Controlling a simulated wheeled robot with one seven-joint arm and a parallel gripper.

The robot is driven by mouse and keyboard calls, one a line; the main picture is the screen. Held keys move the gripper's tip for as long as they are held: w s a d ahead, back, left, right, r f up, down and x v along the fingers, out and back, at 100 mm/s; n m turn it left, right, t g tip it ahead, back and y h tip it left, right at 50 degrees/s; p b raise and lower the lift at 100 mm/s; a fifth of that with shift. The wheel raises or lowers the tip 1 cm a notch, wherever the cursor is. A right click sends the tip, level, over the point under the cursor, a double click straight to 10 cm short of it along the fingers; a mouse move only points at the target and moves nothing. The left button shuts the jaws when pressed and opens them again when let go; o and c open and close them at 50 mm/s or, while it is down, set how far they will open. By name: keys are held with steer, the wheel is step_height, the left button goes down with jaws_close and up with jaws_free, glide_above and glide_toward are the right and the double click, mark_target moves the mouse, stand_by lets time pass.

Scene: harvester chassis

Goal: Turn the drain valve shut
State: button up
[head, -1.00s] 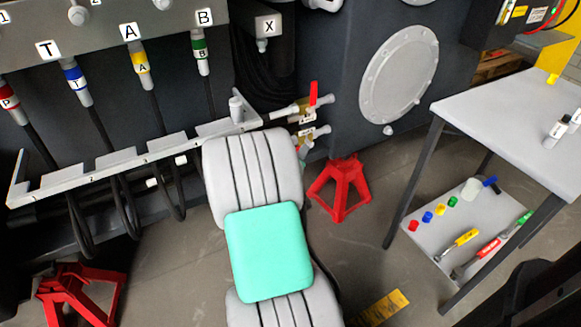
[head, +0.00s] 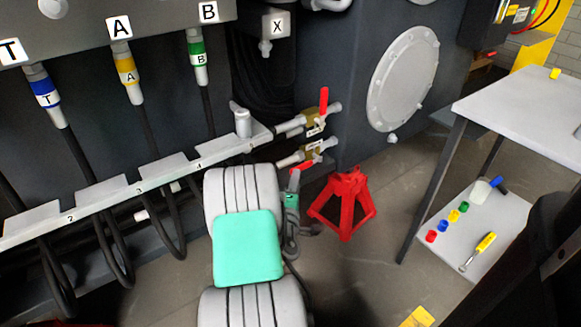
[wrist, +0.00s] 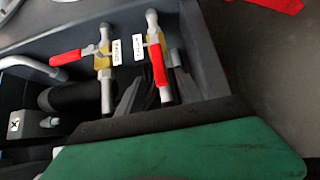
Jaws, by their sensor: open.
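Two valves with red lever handles sit on the chassis. The upper valve (head: 312,125) has its handle upright, across its pipe. The lower valve (head: 315,152) has its handle slanting down-left. In the wrist view, the left valve (wrist: 103,62) has its handle across the pipe and the right valve (wrist: 156,38) has its handle along the pipe. Their small labels are too blurred to tell which is the drain valve. My gripper (head: 293,184) is open, just below the lower valve and partly hidden by my arm. In the wrist view its dark fingers (wrist: 158,88) reach toward the right valve; contact is unclear.
A hose rail (head: 110,198) runs left of the valves, with hanging hoses. A red jack stand (head: 344,203) stands close on the right. A table (head: 530,105) with a loaded lower shelf (head: 475,238) is farther right. Floor between stand and table is clear.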

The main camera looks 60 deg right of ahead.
mark_target(299, 166)
steer(key=p+x, duration=0.1)
steer(key=x, duration=0.6)
steer(key=shift+c, duration=0.2)
jaws_close()
stand_by(1.1)
